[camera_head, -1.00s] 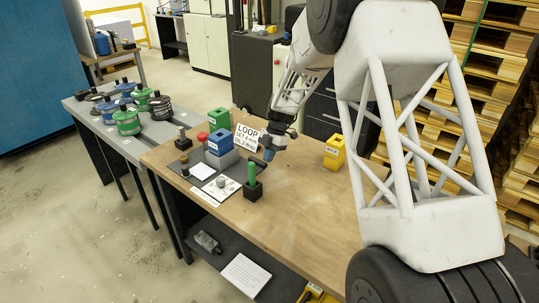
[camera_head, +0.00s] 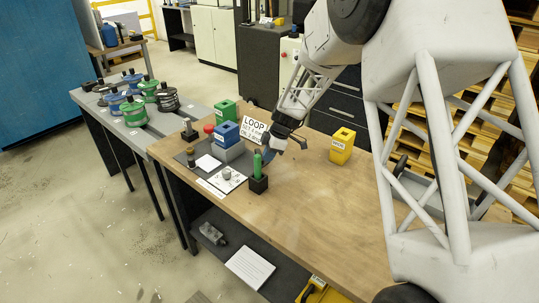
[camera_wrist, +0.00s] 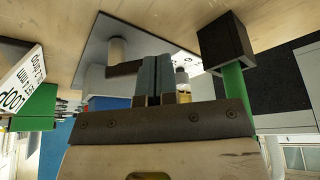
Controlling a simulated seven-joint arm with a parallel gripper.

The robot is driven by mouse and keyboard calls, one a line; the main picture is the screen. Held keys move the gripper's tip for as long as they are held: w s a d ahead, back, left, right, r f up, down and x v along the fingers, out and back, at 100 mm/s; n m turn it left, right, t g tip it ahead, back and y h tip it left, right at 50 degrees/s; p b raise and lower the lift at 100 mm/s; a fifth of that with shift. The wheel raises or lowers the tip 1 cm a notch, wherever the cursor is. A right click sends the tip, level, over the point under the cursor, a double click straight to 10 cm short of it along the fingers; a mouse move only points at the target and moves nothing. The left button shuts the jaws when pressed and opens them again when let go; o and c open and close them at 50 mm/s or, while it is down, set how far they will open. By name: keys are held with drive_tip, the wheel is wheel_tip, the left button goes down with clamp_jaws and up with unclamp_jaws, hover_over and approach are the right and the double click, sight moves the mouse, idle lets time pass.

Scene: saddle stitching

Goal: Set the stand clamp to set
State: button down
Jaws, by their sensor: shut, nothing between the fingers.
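The blue block (camera_head: 226,133) sits on a grey stand (camera_head: 229,151) on a dark mat on the wooden bench. I cannot tell for sure which part is the stand clamp; a pale post (camera_wrist: 117,49) with a dark bar (camera_wrist: 126,69) shows just beyond my fingers in the wrist view. My gripper (camera_head: 268,155) is low at the right of the stand, beside the green handle (camera_head: 257,161) in its black block (camera_head: 258,184). In the wrist view its fingers (camera_wrist: 158,80) are shut and empty, partly hiding what lies beyond. Contact with the bar cannot be told.
A white LOOP sign (camera_head: 254,127) stands close behind my gripper. A green block (camera_head: 226,110), red knob (camera_head: 209,128) and round knob on a white plate (camera_head: 227,174) are close by. A yellow block (camera_head: 342,145) is to the right. The bench's right front is clear.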

drive_tip(key=shift+w+f, duration=0.1)
drive_tip(key=shift+w, duration=0.7)
drive_tip(key=shift+w+d, duration=0.1)
drive_tip(key=shift+d, duration=0.7)
drive_tip(key=shift+w+d, duration=0.1)
drive_tip(key=shift+d, duration=0.95)
drive_tip(key=v, duration=1)
drive_tip(key=shift+w+d, duration=0.1)
